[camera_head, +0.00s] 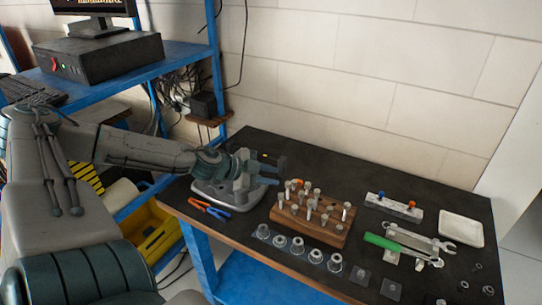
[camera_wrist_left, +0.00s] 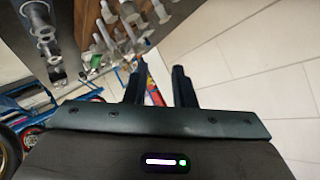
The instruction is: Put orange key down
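An orange knob-like piece (camera_head: 411,204), possibly the orange key, stands upright in a pale holder plate (camera_head: 396,208) beside a blue one (camera_head: 381,195). My left gripper (camera_head: 277,172) is over the left part of the table, behind and left of the wooden block, well away from that plate. In the left wrist view the two fingers (camera_wrist_left: 159,87) are apart. A thin red and white strip (camera_wrist_left: 155,88) shows between them; I cannot tell what it is, but no finger visibly closes on it. My right gripper is not in view.
A wooden block (camera_head: 309,225) holds several bolts. Several nuts (camera_head: 298,246) line its front edge. Orange-blue pliers (camera_head: 210,208) lie at left. A green-handled tool (camera_head: 382,242), a wrench and a white tray (camera_head: 461,229) are at right. The table's back right (camera_head: 390,160) is bare.

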